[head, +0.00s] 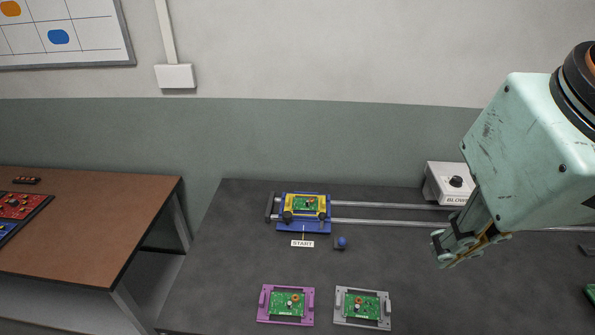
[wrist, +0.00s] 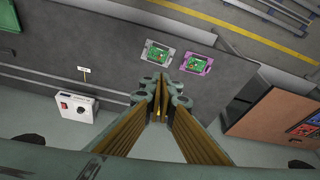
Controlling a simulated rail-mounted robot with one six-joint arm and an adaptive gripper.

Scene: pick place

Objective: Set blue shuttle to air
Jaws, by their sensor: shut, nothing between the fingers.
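The blue shuttle (head: 314,226) sits at the left end of two metal rails (head: 390,222), beside the START label (head: 302,244). It carries a yellow fixture (head: 289,203) with a green circuit board (head: 306,203). My gripper (head: 440,250) is shut and empty, above the table to the right of the shuttle, in front of the blower box (head: 442,190). In the wrist view my gripper (wrist: 161,92) hides the shuttle. A small white label with a yellow line (wrist: 83,69) shows near the blower box (wrist: 77,108); I cannot read it.
A purple fixture (head: 262,305) and a grey fixture (head: 385,316), each with a green board, lie at the front. A brown table (head: 95,220) stands apart on the left. The dark table between them is mostly clear.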

